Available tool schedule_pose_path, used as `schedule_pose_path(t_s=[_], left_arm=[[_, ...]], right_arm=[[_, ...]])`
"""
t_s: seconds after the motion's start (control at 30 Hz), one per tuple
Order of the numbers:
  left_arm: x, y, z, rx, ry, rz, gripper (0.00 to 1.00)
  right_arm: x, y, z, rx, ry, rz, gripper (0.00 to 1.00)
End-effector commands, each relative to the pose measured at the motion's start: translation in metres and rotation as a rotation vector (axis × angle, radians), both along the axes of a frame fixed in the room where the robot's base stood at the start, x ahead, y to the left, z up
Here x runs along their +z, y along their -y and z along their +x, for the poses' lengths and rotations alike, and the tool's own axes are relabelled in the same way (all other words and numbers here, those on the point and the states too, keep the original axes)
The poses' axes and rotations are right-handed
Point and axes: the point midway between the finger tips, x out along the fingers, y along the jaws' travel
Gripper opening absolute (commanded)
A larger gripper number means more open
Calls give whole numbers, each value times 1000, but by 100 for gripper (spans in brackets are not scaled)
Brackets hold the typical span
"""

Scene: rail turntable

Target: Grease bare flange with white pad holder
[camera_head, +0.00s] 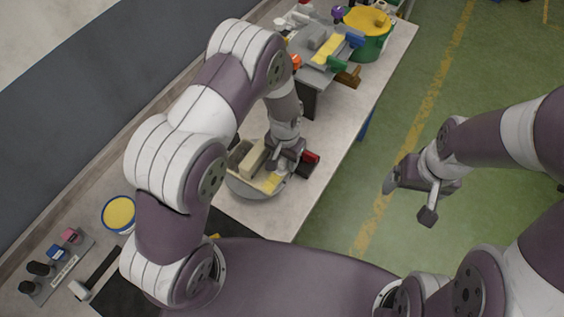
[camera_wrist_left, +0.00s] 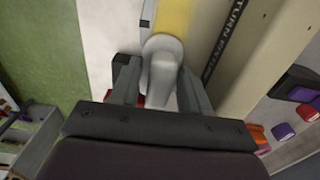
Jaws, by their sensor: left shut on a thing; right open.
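My left gripper (camera_head: 284,152) is over the grey round turntable (camera_head: 247,190). In the left wrist view, the gripper (camera_wrist_left: 158,92) is shut on a white rounded holder (camera_wrist_left: 163,58). The holder's far end is at a yellow strip (camera_wrist_left: 174,14); whether they touch is unclear. On the turntable sits a cream rail piece (camera_head: 254,158), with a yellow patch (camera_head: 271,183) beside the gripper. The holder's pad face is hidden. My right gripper (camera_head: 410,201) is open and empty above the green floor.
A blue-rimmed tub with yellow contents (camera_head: 118,213) stands at left. Near it are a tray of coloured holders (camera_head: 58,266) and a hammer (camera_head: 95,274). At the back, a grey fixture (camera_head: 318,48) and a green drum (camera_head: 370,45) crowd the table. The floor at right is clear.

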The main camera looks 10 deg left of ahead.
Motion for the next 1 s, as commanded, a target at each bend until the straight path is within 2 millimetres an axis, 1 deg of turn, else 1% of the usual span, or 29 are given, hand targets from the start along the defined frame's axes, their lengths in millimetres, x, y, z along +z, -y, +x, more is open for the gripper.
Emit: schedule_pose_path(t_s=[0.23,0.53,0.83,1.0], left_arm=[[1,0,-1,0,0,0,22],[0,-7,-19,1,0,0,22],[-1,-7,-21,1,0,0,22],[1,-11,-31,1,-2,1,22]], right_arm=[[1,0,0,0,0,0,89],[7,0,0,0,0,0,89],[7,0,0,0,0,0,89],[13,0,0,0,0,0,89]])
